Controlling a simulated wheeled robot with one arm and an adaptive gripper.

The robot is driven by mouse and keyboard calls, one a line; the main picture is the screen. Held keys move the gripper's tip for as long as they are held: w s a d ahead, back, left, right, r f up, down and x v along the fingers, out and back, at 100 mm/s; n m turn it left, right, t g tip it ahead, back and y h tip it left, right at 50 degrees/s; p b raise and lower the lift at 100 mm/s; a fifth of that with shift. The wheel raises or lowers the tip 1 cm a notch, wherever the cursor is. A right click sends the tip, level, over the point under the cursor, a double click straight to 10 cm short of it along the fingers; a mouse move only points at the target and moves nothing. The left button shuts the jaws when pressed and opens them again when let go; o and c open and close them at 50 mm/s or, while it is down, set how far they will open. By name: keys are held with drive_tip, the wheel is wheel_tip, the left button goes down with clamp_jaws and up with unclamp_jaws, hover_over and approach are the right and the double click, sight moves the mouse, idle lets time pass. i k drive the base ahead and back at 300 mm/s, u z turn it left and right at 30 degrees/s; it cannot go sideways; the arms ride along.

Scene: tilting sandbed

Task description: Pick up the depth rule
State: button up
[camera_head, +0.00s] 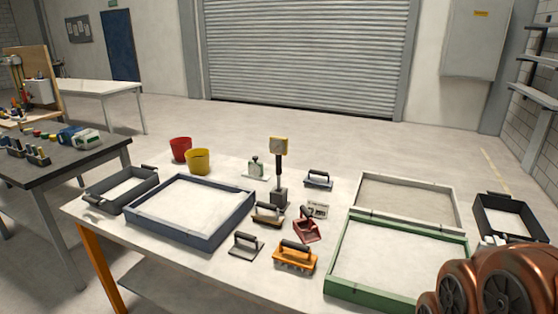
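An upright dark post with a yellow square head and a pale face (279,147) stands on a dark block near the middle of the white table (190,258). It looks most like a depth rule, but I cannot read any marks on it. It stands free, behind a dark hand tool with a tan edge (267,215). My gripper does not show; only copper-coloured links of my arm fill the lower right corner, well to the right of the post.
A blue-grey sand tray (198,238) lies left and a green-framed tray (340,287) right. Red (180,149) and yellow (198,161) buckets stand behind.

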sight(278, 145)
drive_tip(key=k, duration=0.5)
drive_tip(key=u, duration=0.8)
drive_tip(key=i, duration=1)
drive_tip(key=u, duration=0.55)
drive_tip(key=i, duration=0.8)
drive_tip(key=z, duration=0.15)
